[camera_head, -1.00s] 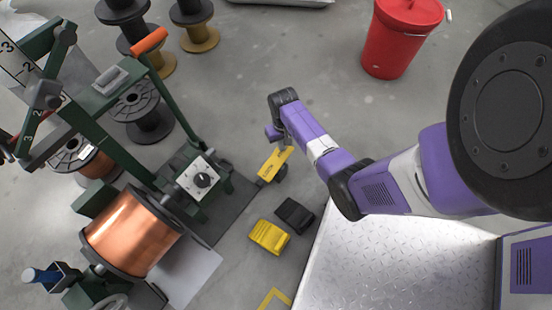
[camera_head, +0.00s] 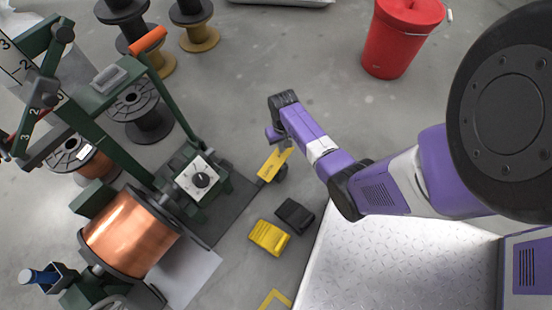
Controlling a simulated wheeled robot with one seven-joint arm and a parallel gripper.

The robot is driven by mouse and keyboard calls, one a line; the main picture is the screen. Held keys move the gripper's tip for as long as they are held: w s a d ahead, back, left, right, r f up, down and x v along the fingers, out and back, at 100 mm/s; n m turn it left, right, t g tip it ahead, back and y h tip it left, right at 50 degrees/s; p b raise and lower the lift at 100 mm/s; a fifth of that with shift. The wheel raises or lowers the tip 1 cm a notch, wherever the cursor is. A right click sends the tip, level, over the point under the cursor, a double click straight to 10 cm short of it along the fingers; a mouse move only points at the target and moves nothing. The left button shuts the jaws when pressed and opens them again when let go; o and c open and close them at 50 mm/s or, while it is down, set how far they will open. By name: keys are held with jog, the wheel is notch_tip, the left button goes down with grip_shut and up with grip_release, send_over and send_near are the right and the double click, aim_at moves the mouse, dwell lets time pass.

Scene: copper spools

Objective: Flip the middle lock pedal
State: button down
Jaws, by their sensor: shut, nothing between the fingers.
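I cannot tell for sure which of these is the middle lock pedal. My gripper (camera_head: 274,134) is at the end of my purple arm, above the long yellow piece. It is shut and holds nothing. Its fingertips are small and mostly hidden by my wrist, and I cannot tell whether they touch anything.
The green winding machine (camera_head: 92,79) with a copper spool (camera_head: 130,232) and a white dial plate (camera_head: 197,179) stands on the left. A red bucket (camera_head: 393,45) stands at the upper right. Black spools (camera_head: 147,119) stand behind the machine.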

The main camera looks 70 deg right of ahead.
jog(key=shift+f+b, duration=1)
jog(key=shift+f, duration=0.55)
dwell(0.7)
notch_tip(320, 180, up, 7)
jog(key=p, duration=0.7)
jog(key=shift+r+p, duration=0.15)
jog(key=shift+p, duration=0.25)
dwell(0.4)
